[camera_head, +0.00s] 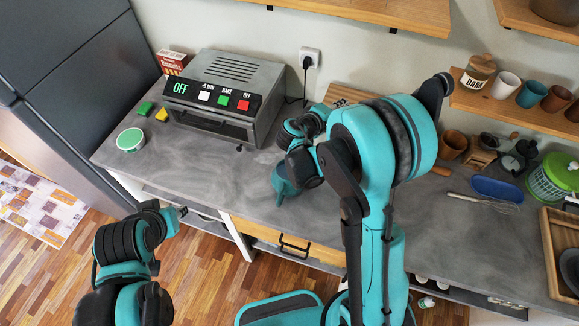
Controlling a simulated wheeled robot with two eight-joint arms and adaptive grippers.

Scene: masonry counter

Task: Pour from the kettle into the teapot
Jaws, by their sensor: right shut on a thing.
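My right arm reaches over the middle of the counter, and its upper links hide much of what lies behind. My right gripper (297,158) is low over the counter in front of the oven's right end, shut on what looks like the kettle. A small teal body with a narrow tip pointing down, likely the kettle (284,184), shows below the wrist; its handle is hidden. I cannot make out the teapot for certain. My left gripper (180,211) is off the counter's front edge at lower left; its fingers are too small to read.
A grey oven (225,88) reading OFF stands at the back left, beside a biscuit box (172,63), sponges and a green-rimmed tub (131,140). The counter (225,180) is clear in front of the oven. A blue dish (497,190) and a green spinner (553,179) stand right.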

